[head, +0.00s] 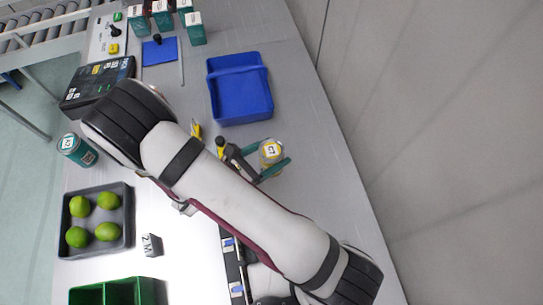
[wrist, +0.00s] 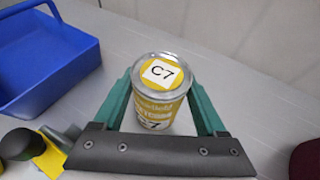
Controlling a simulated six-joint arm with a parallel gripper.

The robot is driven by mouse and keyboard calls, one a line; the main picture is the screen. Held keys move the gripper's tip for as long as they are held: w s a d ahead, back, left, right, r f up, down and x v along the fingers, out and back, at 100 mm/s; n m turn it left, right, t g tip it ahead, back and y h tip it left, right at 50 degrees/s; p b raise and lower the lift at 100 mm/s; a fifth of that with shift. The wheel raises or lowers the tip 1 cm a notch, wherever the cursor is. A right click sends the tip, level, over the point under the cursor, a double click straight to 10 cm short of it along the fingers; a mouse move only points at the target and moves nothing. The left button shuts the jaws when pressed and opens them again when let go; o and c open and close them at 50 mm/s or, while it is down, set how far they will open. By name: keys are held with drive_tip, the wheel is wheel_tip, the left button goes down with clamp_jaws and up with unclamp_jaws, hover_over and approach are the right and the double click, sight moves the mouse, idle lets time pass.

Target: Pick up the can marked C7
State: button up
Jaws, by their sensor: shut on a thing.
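The can marked C7 (wrist: 158,98) is yellow and white with a silver lid and a white C7 label on top. It stands upright between the two green fingers of my gripper (wrist: 162,105) in the wrist view. The fingers are shut on its sides. In the head view the can (head: 270,150) shows just right of my arm, with my gripper (head: 268,164) around it. I cannot tell whether its base touches the table; the gripper's dark bar hides its lower edge in the wrist view.
A blue bin (head: 240,92) stands behind the can. A teal can (head: 76,149), a grey tray (head: 127,222) of green fruit and a green crate (head: 120,292) are at left. Boxes (head: 196,28) stand at the back. A grey wall runs along the right; the table near the can's right is clear.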

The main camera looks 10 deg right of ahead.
clamp_jaws()
